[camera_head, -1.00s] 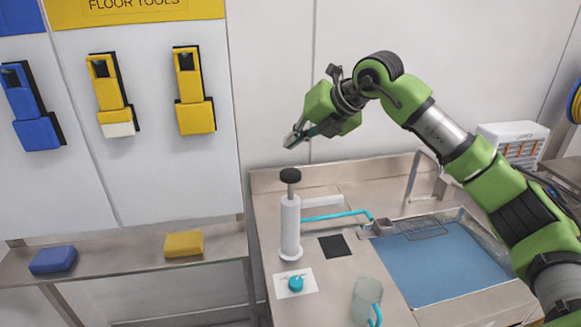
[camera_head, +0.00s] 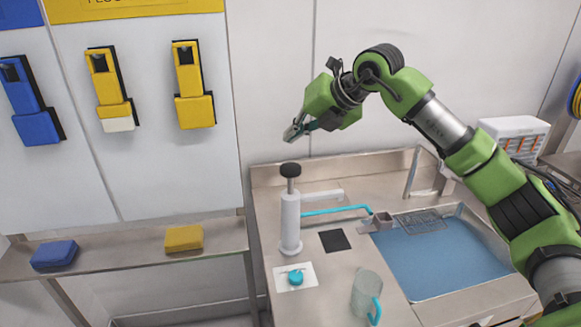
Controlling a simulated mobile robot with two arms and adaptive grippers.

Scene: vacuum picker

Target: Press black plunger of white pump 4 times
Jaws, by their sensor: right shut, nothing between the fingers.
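A white cylindrical pump (camera_head: 290,222) stands upright on the steel counter, on a round white base. Its black plunger knob (camera_head: 291,170) sits on a short grey rod that sticks out of the top of the pump. My right gripper (camera_head: 293,134) is shut and empty, above the black knob with a visible gap between them. Its arm reaches in from the right. My left gripper is not in view.
A light blue tube (camera_head: 338,211) runs from behind the pump to a fitting beside the blue-floored basin (camera_head: 440,262). A white card with a teal knob (camera_head: 295,279), a black square (camera_head: 334,241) and a clear jug (camera_head: 365,293) with a teal handle are on the counter (camera_head: 330,290).

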